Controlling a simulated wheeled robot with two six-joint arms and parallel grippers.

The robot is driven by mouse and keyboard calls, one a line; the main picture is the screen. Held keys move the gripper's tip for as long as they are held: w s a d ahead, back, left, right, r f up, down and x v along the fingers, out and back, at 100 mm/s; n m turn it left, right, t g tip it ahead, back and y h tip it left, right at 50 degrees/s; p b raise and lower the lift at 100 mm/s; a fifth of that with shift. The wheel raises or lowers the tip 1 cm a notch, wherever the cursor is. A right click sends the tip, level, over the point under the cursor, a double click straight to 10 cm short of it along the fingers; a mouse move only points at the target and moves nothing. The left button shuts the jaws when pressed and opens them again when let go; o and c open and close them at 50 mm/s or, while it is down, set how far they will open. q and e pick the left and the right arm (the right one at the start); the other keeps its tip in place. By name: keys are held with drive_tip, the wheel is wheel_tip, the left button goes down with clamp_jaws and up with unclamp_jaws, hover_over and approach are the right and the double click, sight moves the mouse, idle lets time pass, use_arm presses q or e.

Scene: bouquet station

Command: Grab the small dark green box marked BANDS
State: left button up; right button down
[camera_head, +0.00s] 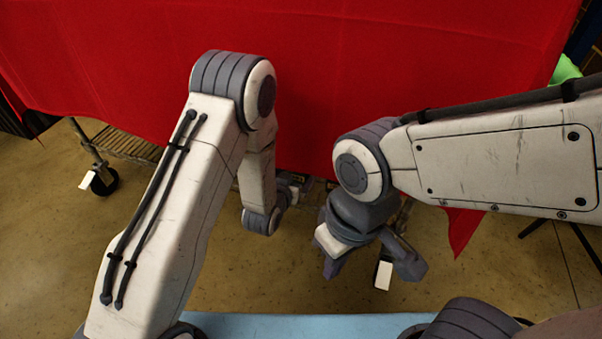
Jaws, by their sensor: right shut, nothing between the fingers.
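No dark green box marked BANDS shows in the head view. My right gripper (345,245) hangs below the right wrist, in front of the red cloth's lower edge. It is shut and empty, and I see nothing held in it. My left arm reaches forward and its wrist bends down. Only small grey parts that look like my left gripper (290,190) show behind that wrist, so its fingers cannot be made out.
A red cloth (330,70) hangs across the view ahead. A wire-shelf cart with a caster (104,181) shows under it at left. A light blue surface (300,326) lies at the bottom edge. A bright green thing (565,70) is at upper right. Tan floor (50,250) is clear at left.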

sight(297, 172)
use_arm(q)
drive_tip(key=b+x, duration=0.3)
drive_tip(key=x, duration=0.2)
drive_tip(key=shift+a+b, duration=0.2)
drive_tip(key=shift+b, duration=0.15)
drive_tip(key=shift+w, duration=0.25)
drive_tip(key=c, duration=1.3)
drive_tip(key=shift+r, duration=0.15)
